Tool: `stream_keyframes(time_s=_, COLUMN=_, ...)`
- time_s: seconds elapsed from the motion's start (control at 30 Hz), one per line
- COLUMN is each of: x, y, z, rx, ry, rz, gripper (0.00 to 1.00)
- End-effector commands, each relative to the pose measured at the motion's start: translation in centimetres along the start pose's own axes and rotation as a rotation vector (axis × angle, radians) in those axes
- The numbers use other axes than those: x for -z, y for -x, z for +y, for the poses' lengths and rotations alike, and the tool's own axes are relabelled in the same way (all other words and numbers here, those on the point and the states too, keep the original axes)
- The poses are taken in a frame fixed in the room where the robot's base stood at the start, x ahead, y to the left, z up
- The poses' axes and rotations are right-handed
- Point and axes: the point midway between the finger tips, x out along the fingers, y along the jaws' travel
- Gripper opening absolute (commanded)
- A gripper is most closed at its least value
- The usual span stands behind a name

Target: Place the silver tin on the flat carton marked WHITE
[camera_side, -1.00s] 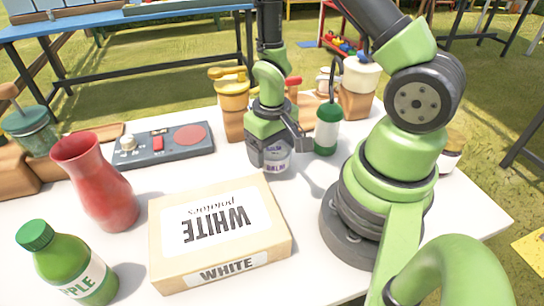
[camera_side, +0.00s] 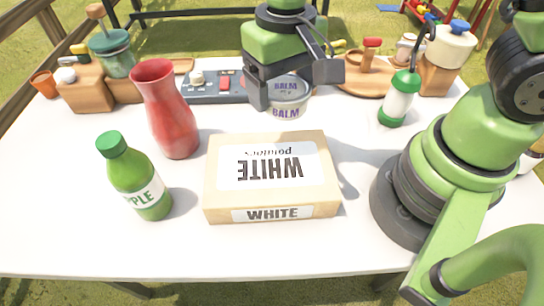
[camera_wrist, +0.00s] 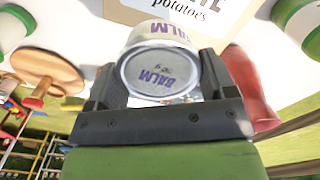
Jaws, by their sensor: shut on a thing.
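The silver tin (camera_side: 287,101) is marked BALM and has a white label. My gripper (camera_side: 291,88) is shut on it, one finger at each side. The flat carton (camera_side: 272,177) is tan, with WHITE on its top and front labels. In the side view the tin is behind the carton and apart from it. In the wrist view the tin (camera_wrist: 160,68) sits between the fingers (camera_wrist: 160,88), its round BALM face toward the camera. The carton (camera_wrist: 240,28) shows past it at the top. The tin's height above the table is hard to judge.
A red vase (camera_side: 167,110) and a green bottle (camera_side: 139,180) stand left of the carton. A green-and-white bottle (camera_side: 399,97) stands to the right. A control panel (camera_side: 212,90) and wooden blocks (camera_side: 90,95) are at the back. The carton's top is clear.

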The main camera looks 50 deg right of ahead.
Motion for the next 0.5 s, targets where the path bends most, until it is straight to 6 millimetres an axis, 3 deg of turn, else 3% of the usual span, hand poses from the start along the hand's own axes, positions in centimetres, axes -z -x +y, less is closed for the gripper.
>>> stream_keyframes(time_s=0.1, x=-1.3, y=1.1, z=-2.8, rx=0.003, ry=0.033, rz=0.004, gripper=0.51)
stream_keyframes(time_s=0.23, x=-2.1, y=1.5, z=-4.1, rx=0.001, ry=0.042, rz=0.0, gripper=0.51)
stream_keyframes(time_s=0.5, x=-2.4, y=-2.9, z=-4.4, rx=-0.004, ry=0.044, rz=-0.005, gripper=0.51)
